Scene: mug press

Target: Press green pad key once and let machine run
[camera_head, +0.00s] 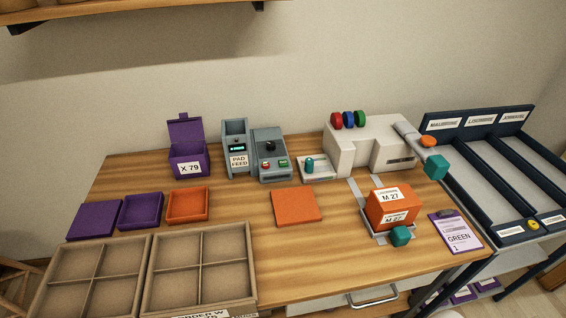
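A grey machine labelled PAD FEED (238,160) stands at the back middle of the wooden table, with a small lit display. Joined at its right is a grey control box (268,145) with a dark knob, a red key (265,165) and a green key (283,162) on its sloped front. A white press (365,145) stands to the right, with red, blue and green (360,118) discs on top. A clipboard card (456,237) reading GREEN and 1 lies at the right front. My gripper is not in view.
An orange box (393,208) labelled M 27 sits on a holder with a teal knob. An orange pad (296,205) lies mid-table. A purple box (188,155) stands at the back left, divided trays (150,268) at the front left. A dark-framed rack (482,120) adjoins the right.

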